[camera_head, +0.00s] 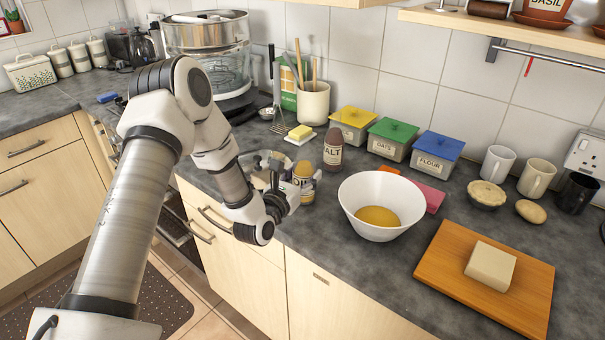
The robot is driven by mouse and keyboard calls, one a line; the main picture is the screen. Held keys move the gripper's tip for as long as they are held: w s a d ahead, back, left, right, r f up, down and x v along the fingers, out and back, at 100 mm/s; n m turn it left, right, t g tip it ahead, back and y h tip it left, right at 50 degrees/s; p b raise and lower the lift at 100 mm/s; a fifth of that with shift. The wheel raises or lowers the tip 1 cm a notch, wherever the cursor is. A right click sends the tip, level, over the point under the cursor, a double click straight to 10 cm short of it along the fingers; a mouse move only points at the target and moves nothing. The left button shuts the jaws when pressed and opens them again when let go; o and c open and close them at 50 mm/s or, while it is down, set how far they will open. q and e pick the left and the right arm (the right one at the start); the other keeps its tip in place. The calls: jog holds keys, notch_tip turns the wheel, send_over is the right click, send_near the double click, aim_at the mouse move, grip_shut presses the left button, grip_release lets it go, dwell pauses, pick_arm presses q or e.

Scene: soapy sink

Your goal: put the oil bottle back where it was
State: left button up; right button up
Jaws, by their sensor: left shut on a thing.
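The oil bottle (304,174), yellowish with a partly hidden label, is left of the white bowl (352,206) near the counter's front edge. My left gripper (298,186) is shut around it, and its fingers and wrist cover much of the bottle. The bottle looks about upright; I cannot tell whether its base touches the counter. The white bowl holds a yellow liquid. My right gripper is out of view.
A brown salt bottle (333,150) stands just behind the oil bottle. A butter dish (299,135) and utensil pot (313,103) are farther back. Yellow, green and blue lidded canisters (434,153) line the wall. A wooden board (446,262) with a pale block lies at right.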

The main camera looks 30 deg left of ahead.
aim_at(298, 181)
pick_arm(q)
jog(key=shift+s+f+b, duration=0.1)
jog(key=shift+f+b, duration=0.05)
jog(key=shift+b, duration=0.15)
jog(key=o, duration=1.4)
jog(key=shift+w, duration=0.2)
jog(key=shift+s, duration=0.15)
jog(key=shift+r+p, duration=0.45)
jog(key=shift+p, duration=0.15)
jog(key=s, duration=0.1)
jog(key=s+f+b, duration=0.1)
jog(key=s, duration=0.1)
jog(key=shift+s+d, duration=0.1)
jog(key=shift+s, duration=0.05)
jog(key=s, duration=0.2)
jog(key=s+b, duration=0.1)
jog(key=s, duration=0.4)
jog(key=shift+s+d+r, duration=0.2)
jog(key=shift+s+d, duration=0.05)
jog(key=shift+s, duration=0.15)
jog(key=shift+s+d, duration=0.15)
jog(key=shift+s, duration=0.25)
